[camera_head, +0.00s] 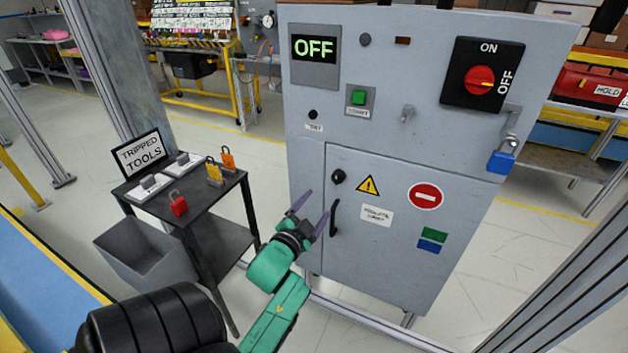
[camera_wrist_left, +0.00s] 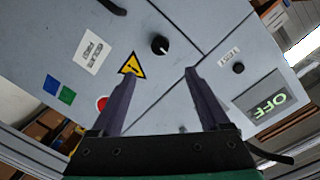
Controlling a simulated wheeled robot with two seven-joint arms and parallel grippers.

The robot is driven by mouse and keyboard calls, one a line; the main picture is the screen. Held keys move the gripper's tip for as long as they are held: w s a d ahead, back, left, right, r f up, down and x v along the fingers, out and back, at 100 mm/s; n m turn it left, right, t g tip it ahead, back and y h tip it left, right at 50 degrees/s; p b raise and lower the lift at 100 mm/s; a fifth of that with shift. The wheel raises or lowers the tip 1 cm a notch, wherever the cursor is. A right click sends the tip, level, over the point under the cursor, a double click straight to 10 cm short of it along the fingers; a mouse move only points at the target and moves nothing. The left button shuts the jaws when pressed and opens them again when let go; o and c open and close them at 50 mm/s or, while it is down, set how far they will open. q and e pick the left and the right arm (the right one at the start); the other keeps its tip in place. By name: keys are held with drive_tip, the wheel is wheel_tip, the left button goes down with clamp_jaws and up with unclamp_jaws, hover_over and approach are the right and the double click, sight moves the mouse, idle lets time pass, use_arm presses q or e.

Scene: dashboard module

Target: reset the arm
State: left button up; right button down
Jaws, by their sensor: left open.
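My left arm is green and comes in from the bottom of the head view. Its gripper (camera_head: 318,207) has two purple fingers spread apart with nothing between them. It is in front of the lower left part of a grey cabinet (camera_head: 400,270), close to the black door handle (camera_head: 335,217); I cannot tell whether it touches. In the left wrist view the open fingers (camera_wrist_left: 158,85) point at the cabinet face, with the black knob (camera_wrist_left: 159,45) and the yellow warning triangle (camera_wrist_left: 131,65) beyond them. My right gripper is not in view.
A dark cart (camera_head: 205,195) with red, yellow and orange padlocks and a "TRIPPED TOOLS" sign (camera_head: 141,153) stands to the left. A grey bin (camera_head: 147,257) is beside it. The cabinet carries an OFF display (camera_head: 315,49), a red rotary switch (camera_head: 480,79) and a blue padlock (camera_head: 500,161).

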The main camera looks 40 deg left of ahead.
use_arm(q)
drive_tip(key=shift+s+d, duration=0.1)
drive_tip(key=shift+s, duration=0.2)
